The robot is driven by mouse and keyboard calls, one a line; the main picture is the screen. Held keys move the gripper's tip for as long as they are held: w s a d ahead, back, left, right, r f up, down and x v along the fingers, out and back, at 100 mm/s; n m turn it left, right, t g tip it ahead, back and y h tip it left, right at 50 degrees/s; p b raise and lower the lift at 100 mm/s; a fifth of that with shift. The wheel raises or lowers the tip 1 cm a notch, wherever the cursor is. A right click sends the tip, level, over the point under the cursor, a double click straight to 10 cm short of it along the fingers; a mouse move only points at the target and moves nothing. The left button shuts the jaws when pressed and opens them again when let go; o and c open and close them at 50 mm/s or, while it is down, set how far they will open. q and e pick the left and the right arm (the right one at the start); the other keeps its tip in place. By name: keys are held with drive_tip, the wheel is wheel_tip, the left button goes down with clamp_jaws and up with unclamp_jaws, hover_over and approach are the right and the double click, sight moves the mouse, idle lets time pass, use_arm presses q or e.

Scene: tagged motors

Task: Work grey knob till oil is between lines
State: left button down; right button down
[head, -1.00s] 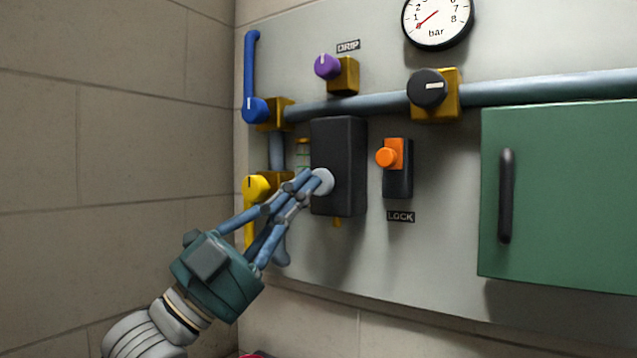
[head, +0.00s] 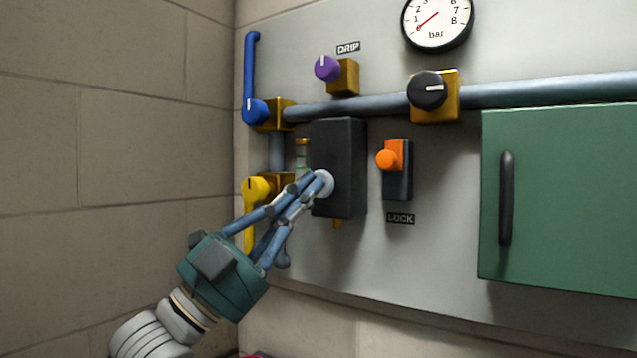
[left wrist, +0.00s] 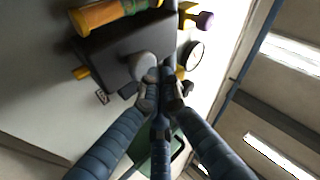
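The round grey knob (head: 325,184) sits on the face of a black box (head: 345,150) on the wall panel. My left gripper (head: 318,182) is at the knob, its fingertips overlapping the knob's left side in the head view. In the left wrist view the fingers (left wrist: 163,84) are drawn together, with the knob (left wrist: 142,65) just beside their tips and not between them. Contact is hard to tell. A sight glass (head: 303,154) shows partly behind the box; in the left wrist view it is an amber and green tube (left wrist: 105,14). Its lines are not readable. My right gripper is out of view.
An orange switch (head: 388,159) above a LOCK label is right of the box. A yellow lever (head: 255,188), blue lever (head: 254,110), purple DRIP knob (head: 326,68) and black knob (head: 427,90) surround it. A green cabinet door (head: 560,200) is at right.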

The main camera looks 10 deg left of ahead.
use_arm(q)
drive_tip(key=shift+w, duration=0.2)
idle(0.5)
drive_tip(key=shift+w+d+p, duration=0.25)
drive_tip(key=shift+w+p, duration=0.1)
drive_tip(key=shift+w, duration=0.35)
idle(0.9)
drive_tip(key=shift+s, duration=0.1)
drive_tip(key=shift+s+a+f+b, duration=0.1)
drive_tip(key=shift+s+a+b, duration=0.15)
drive_tip(key=shift+s, duration=0.25)
drive_tip(key=shift+s+a+b, duration=0.1)
drive_tip(key=shift+s+b, duration=0.1)
drive_tip(key=shift+s, duration=0.3)
drive_tip(key=s, duration=0.1)
drive_tip(key=s+a+b, duration=0.1)
drive_tip(key=s, duration=0.2)
drive_tip(key=shift+s+a, duration=0.35)
drive_tip(key=shift+s, duration=0.05)
idle(0.5)
